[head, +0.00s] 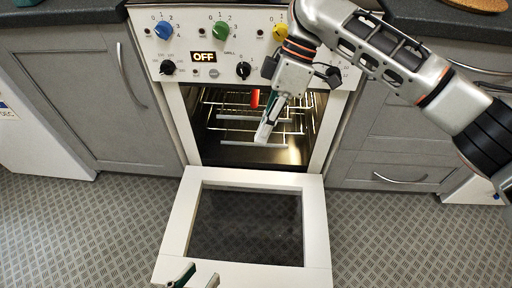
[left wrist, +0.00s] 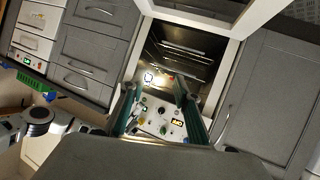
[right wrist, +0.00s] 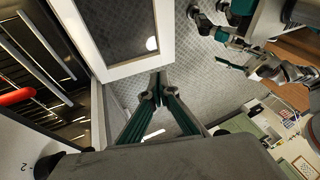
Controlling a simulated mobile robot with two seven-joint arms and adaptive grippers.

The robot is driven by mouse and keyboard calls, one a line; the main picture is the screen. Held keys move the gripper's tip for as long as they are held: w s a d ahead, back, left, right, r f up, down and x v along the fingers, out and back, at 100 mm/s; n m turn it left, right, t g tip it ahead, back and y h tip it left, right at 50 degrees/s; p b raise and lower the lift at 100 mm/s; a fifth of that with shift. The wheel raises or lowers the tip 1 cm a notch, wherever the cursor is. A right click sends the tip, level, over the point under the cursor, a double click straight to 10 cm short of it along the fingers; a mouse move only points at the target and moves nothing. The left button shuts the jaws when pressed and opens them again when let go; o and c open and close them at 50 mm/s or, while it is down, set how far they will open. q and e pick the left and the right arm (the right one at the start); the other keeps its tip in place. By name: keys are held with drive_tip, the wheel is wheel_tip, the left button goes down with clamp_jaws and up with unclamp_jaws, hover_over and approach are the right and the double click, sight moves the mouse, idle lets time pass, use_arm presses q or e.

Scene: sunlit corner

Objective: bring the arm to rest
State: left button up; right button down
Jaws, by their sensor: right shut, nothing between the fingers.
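My right arm reaches in from the right in the head view. Its gripper (head: 263,135) points down in front of the open oven (head: 220,135). In the right wrist view the right gripper's fingers (right wrist: 155,96) meet at the tips with nothing between them. My left gripper (head: 195,279) shows only by its fingertips at the bottom edge of the head view, near the lowered oven door. In the left wrist view the left gripper's fingers (left wrist: 157,92) stand apart and empty, facing the oven.
The white oven door (head: 318,225) hangs open over the patterned floor (head: 80,235). A red item (head: 255,98) shows inside the oven by the racks. It also appears in the right wrist view (right wrist: 17,97). Grey cabinets (head: 100,95) flank the oven. The display (head: 203,57) reads OFF.

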drive_tip(key=shift+w+d+r, duration=0.25)
drive_tip(key=shift+r, duration=0.4)
